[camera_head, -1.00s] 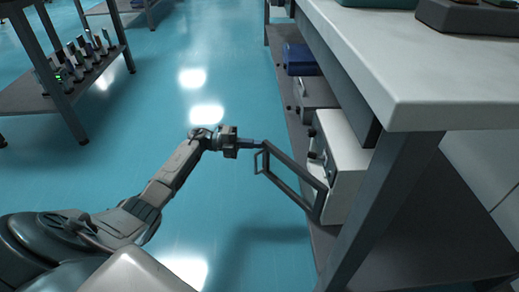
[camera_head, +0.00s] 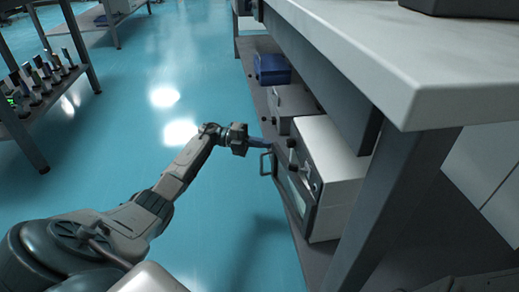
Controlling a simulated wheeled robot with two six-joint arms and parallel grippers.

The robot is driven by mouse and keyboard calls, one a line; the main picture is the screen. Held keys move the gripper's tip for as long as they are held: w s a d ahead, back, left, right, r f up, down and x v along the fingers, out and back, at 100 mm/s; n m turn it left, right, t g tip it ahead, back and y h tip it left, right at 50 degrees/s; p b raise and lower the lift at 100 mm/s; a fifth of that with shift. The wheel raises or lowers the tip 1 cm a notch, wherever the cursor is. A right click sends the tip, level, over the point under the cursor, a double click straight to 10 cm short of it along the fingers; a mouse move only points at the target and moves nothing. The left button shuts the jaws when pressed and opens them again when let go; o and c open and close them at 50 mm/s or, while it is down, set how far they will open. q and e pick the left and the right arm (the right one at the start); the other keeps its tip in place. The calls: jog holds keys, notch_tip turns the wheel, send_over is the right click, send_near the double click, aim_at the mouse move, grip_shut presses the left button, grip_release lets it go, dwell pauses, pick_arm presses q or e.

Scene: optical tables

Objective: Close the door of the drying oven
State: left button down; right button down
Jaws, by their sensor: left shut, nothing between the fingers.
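The drying oven (camera_head: 338,160) is a white box with dark knobs on its front, standing on the low shelf under the right-hand table. Its dark-framed glass door (camera_head: 293,192) hangs at the front, with the far edge standing a little out from the body, so it looks slightly ajar. The door's loop handle (camera_head: 264,163) points toward the aisle. My left gripper (camera_head: 266,145) is shut and empty, with its tips at the door's far upper edge, just above the handle. I cannot tell if they touch. My right gripper is out of view.
A grey box (camera_head: 291,103) and a blue box (camera_head: 271,68) stand farther along the same shelf. The white tabletop (camera_head: 370,55) overhangs the oven, with a grey leg (camera_head: 385,205) close by. The blue floor aisle (camera_head: 150,130) is clear.

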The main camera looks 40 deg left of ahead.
pick_arm(q)
jog(key=w+d+b, duration=0.1)
jog(key=w, duration=0.1)
jog(key=w+d+b, duration=0.1)
jog(key=w+d, duration=0.1)
jog(key=shift+w, duration=0.2)
jog(key=shift+d+r, duration=0.1)
dwell(0.4)
